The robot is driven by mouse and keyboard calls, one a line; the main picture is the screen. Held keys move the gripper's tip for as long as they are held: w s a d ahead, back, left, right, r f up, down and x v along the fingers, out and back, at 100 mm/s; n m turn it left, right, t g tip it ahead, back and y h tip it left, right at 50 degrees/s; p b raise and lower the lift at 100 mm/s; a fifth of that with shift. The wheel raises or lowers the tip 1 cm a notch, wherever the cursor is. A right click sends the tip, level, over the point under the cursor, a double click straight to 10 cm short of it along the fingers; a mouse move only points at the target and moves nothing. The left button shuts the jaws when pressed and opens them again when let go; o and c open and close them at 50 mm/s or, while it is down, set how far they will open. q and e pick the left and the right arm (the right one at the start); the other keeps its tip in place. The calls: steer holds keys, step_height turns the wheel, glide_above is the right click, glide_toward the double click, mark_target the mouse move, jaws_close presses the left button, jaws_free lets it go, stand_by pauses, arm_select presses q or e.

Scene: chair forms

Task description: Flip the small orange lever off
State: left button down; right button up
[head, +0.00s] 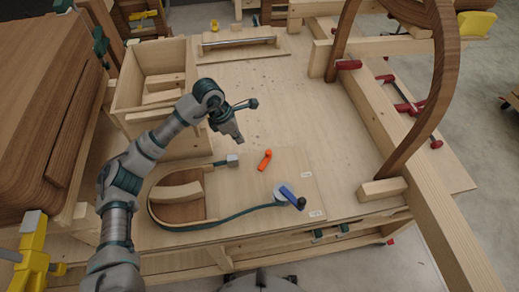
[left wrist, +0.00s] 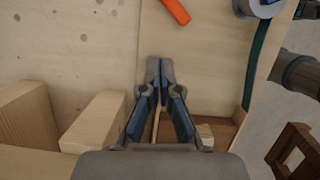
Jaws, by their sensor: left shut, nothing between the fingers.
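The small orange lever (head: 265,160) is on the light wooden board, right of the middle of the bench in the head view. It also shows at the top edge of the left wrist view (left wrist: 177,10), partly cut off. My left gripper (head: 239,139) is above the board, up and to the left of the lever, and apart from it. In the left wrist view my left gripper (left wrist: 160,64) has its fingertips together with nothing between them. My right gripper is not in view.
A blue-handled clamp lever (head: 290,195) with a dark knob stands on the board near the front, joined to a green strap (head: 235,215) around a curved wooden form (head: 180,205). A wooden box (head: 150,85) is at the left, and a tall bent wooden hoop (head: 435,100) at the right.

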arm_select(q)
steer(key=p, duration=0.1)
glide_toward(265, 157)
steer(key=a+f, duration=0.1)
steer(key=f, duration=0.2)
steer(key=a+f, duration=0.1)
steer(key=shift+s+a+f, duration=0.15)
steer(key=shift+s+a, duration=0.15)
steer(key=shift+s, duration=0.1)
steer(key=d, duration=0.1)
steer(key=w+d+p, duration=0.1)
steer(key=shift+d, duration=0.25)
steer(key=shift+w+d+f, duration=0.1)
steer(key=shift+d+f, duration=0.15)
steer(key=shift+d, duration=0.45)
steer(key=shift+a, duration=0.15)
